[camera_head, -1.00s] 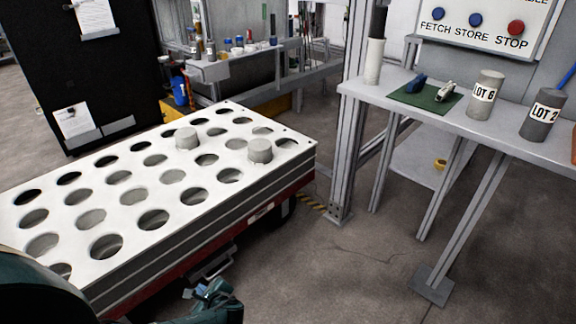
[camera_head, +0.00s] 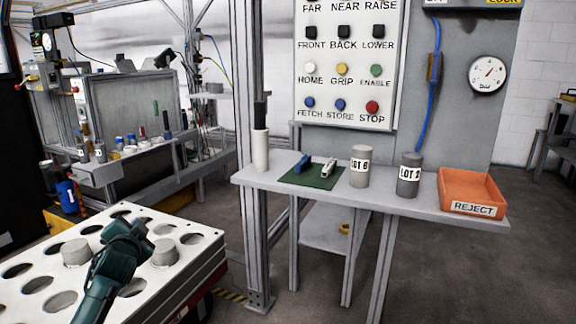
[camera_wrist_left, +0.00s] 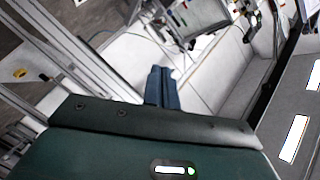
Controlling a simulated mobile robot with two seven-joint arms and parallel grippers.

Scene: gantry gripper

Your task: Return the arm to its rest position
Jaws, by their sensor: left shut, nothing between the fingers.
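My left arm (camera_head: 100,285), dark teal, rises from the bottom left of the head view, over the white plate with round holes (camera_head: 18,290). Its gripper (camera_head: 134,229) is at the upper end, between two grey cylinders in the picture. In the left wrist view the two blue-grey fingers (camera_wrist_left: 162,88) are together with nothing between them. My right gripper is in neither view.
Two grey cylinders (camera_head: 77,252) (camera_head: 165,252) stand in the plate's holes. A grey shelf (camera_head: 262,175) holds a green mat (camera_head: 318,181), the LOT 6 cylinder (camera_head: 360,178), the LOT 2 cylinder (camera_head: 409,185) and an orange REJECT bin (camera_head: 470,183). A button panel (camera_head: 345,90) stands behind.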

